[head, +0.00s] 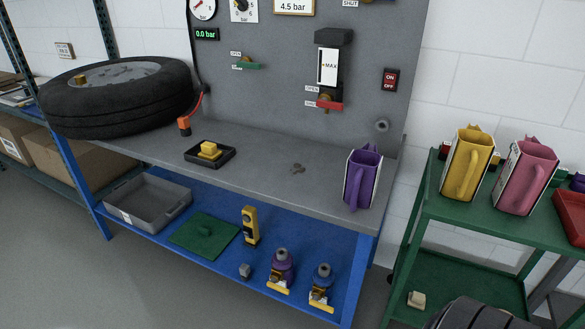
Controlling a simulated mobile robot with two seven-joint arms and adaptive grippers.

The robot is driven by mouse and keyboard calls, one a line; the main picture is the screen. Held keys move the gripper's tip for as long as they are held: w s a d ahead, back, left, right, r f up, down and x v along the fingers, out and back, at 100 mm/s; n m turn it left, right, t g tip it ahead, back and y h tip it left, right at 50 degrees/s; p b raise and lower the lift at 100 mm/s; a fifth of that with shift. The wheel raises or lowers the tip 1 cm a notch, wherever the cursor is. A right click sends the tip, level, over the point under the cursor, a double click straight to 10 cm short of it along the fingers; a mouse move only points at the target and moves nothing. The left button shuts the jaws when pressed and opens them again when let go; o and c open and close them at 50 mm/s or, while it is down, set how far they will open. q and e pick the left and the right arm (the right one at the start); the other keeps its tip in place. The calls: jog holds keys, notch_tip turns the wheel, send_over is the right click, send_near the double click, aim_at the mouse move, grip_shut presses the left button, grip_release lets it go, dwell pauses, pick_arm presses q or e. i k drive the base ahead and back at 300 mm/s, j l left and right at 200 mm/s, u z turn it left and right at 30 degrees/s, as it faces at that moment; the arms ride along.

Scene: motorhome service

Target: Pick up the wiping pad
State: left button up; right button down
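A yellow block with a raised top (209,150), which looks like the wiping pad, sits in a small black tray (190,159) on the grey workbench top, left of the middle. A small cream block (416,299) lies on the lower shelf of the green cart; I cannot tell whether it is also a pad. Neither of my grippers is in the head view.
A tyre (120,112) lies on the bench at left, with an orange-ended hose (184,126) near the tray. A purple jug (362,177) stands at the bench's right end. The green cart (440,214) holds yellow and pink jugs.

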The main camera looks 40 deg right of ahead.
aim_at(210, 152)
jog(key=i+l+z, duration=0.2)
jog(key=i, duration=0.3)
jog(key=i+z, duration=0.2)
jog(key=i, duration=0.3)
